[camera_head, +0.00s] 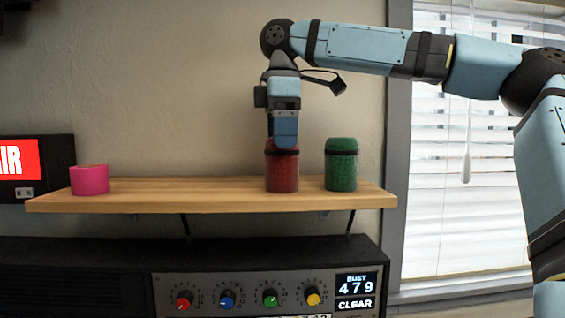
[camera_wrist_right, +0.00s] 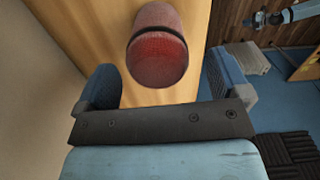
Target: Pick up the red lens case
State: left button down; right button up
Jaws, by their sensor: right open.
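The red lens case (camera_head: 282,172) is an upright red cylinder with a dark band near its top, standing on a wooden shelf (camera_head: 225,197). My right gripper (camera_head: 285,143) comes down from above at the case's top and covers part of it in the head view. In the right wrist view, the red lens case (camera_wrist_right: 157,55) shows from above, ahead of the two fingers. The right gripper (camera_wrist_right: 172,88) is open, its blue fingers wide apart with nothing between them. My left gripper is not in view.
A green case (camera_head: 341,165) stands close to the right of the red one. A pink ring (camera_head: 90,180) sits at the shelf's left end, with bare shelf between. A knobbed console (camera_head: 265,292) is below, a wall behind, and a blinded window (camera_head: 470,140) to the right.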

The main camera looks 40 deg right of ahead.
aim_at(279, 152)
jog(key=f, duration=0.3)
jog(key=shift+w+f, duration=0.2)
jog(key=shift+w, duration=0.05)
jog(key=shift+w+f, duration=0.1)
jog(key=shift+f, duration=0.05)
jog(key=shift+c, duration=0.3)
jog(key=shift+s, duration=0.2)
jog(key=c, duration=1.1)
jog(key=shift+r, duration=0.2)
